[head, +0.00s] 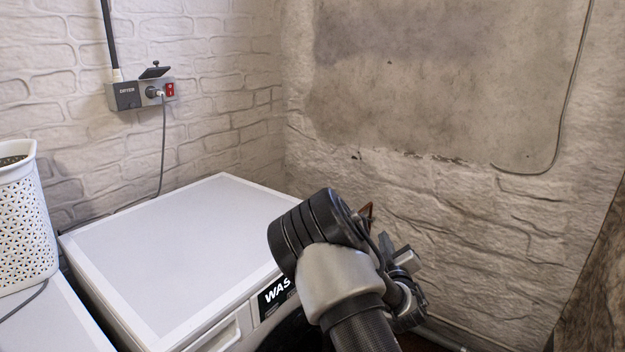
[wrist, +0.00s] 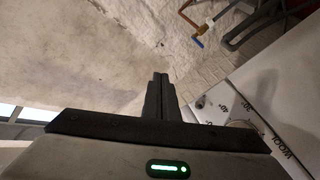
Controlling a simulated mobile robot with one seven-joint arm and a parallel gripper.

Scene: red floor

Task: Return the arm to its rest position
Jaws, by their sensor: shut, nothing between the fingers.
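My gripper (wrist: 161,84) shows in the wrist view with its two dark fingers pressed together. It is shut and empty. In the head view my arm rises from the bottom, bends in front of the washing machine's (head: 200,255) right front corner and hides part of its front. My gripper's end lies beyond the arm there and its fingertips cannot be made out clearly. In the wrist view the white machine panel (wrist: 285,85) with a dial (wrist: 240,124) is to the right of the fingers, apart from them.
A white perforated basket (head: 22,225) stands at the left edge. A dryer socket box (head: 140,94) with a hanging cable is on the brick wall. A brass tap pipe (wrist: 197,30) and a grey hose (wrist: 243,28) are near the wall. The machine top is clear.

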